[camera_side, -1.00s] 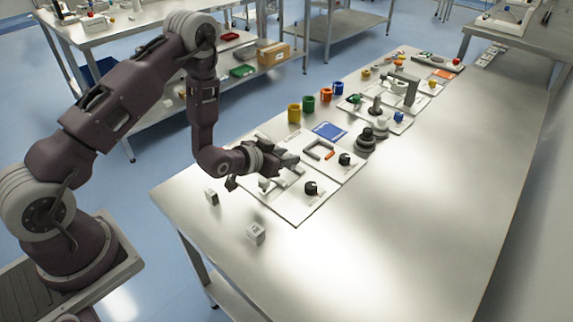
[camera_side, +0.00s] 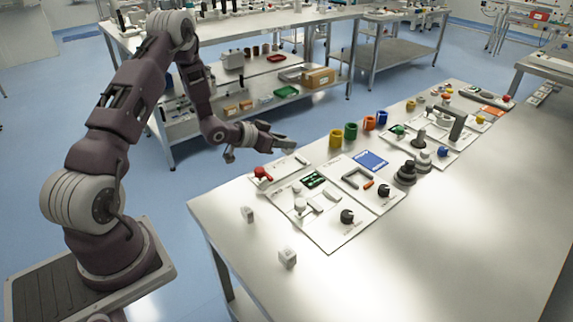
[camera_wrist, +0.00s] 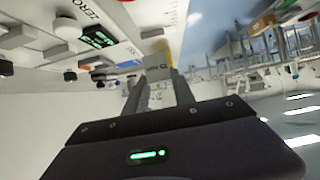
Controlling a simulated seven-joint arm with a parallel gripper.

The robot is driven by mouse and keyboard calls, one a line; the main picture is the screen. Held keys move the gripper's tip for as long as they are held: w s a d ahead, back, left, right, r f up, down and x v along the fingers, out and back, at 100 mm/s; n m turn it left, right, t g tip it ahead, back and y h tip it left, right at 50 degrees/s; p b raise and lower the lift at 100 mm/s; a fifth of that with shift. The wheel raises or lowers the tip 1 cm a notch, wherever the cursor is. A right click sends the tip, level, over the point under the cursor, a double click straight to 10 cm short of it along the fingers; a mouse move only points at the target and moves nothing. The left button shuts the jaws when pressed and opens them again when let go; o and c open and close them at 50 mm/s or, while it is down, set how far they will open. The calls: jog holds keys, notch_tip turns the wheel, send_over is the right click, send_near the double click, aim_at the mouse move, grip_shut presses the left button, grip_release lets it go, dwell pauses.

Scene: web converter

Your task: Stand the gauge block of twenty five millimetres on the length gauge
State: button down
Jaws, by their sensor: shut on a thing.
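My gripper (camera_side: 284,147) is raised near the far left corner of the bench. It is shut on a grey block, taken as the gauge block (camera_wrist: 156,66), seen between the fingertips in the wrist view; its marking is too small to read. The apparent length gauge (camera_side: 335,236) is a white plate at the near left of the bench, right of and below my gripper. It carries a green-lit display (camera_side: 314,180), a pale round post (camera_side: 300,206) and a black knob (camera_side: 347,216). The display also shows in the wrist view (camera_wrist: 99,38), beside the word ZERO.
Two pale blocks stand on the bench's near left, a small one (camera_side: 248,214) and a marked cube (camera_side: 287,257). A red-handled piece (camera_side: 262,174) is behind the gauge. Coloured cups (camera_side: 351,132) and dark stacked discs (camera_side: 405,174) stand farther along.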

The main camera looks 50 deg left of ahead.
notch_tip(320, 180, down, 6)
jog(key=shift+f, duration=0.15)
jog(key=shift+f, duration=0.1)
jog(key=c, duration=1.1)
grip_release()
jog(key=shift+o, duration=0.2)
